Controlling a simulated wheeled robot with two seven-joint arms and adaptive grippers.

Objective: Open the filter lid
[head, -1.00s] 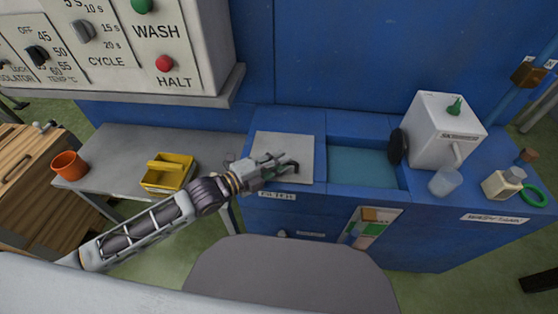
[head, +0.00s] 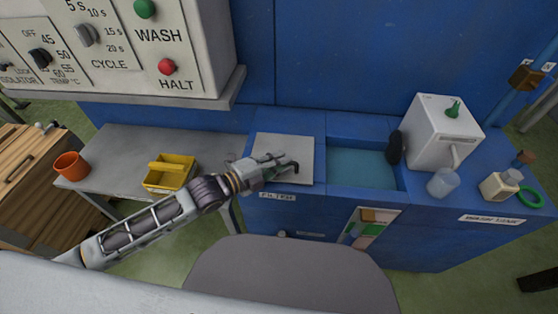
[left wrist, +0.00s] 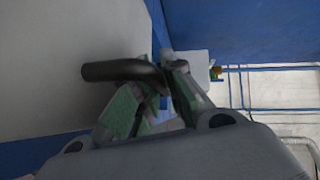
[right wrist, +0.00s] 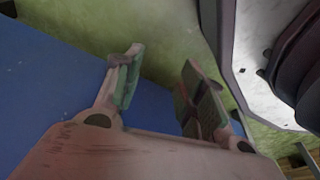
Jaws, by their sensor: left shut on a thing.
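The filter lid (head: 284,146) is a flat grey plate lying closed on the blue cabinet, above a FILTER label (head: 277,197). A dark handle (head: 296,168) sits near its front right edge. My left gripper (head: 287,164) is at this handle. In the left wrist view, the gripper (left wrist: 160,85) has its fingers closed around the dark bar of the handle (left wrist: 115,70), with the pale lid (left wrist: 60,60) beside it. My right gripper (right wrist: 160,85) shows only in the right wrist view; its fingers are wide apart with nothing between them.
Right of the lid is an open water basin (head: 362,167). Beyond it stand a white box (head: 440,130), a clear cup (head: 443,183) and a small bottle (head: 497,186). A control panel (head: 130,45) overhangs at upper left. A side table holds a yellow tray (head: 168,174) and orange pot (head: 69,166).

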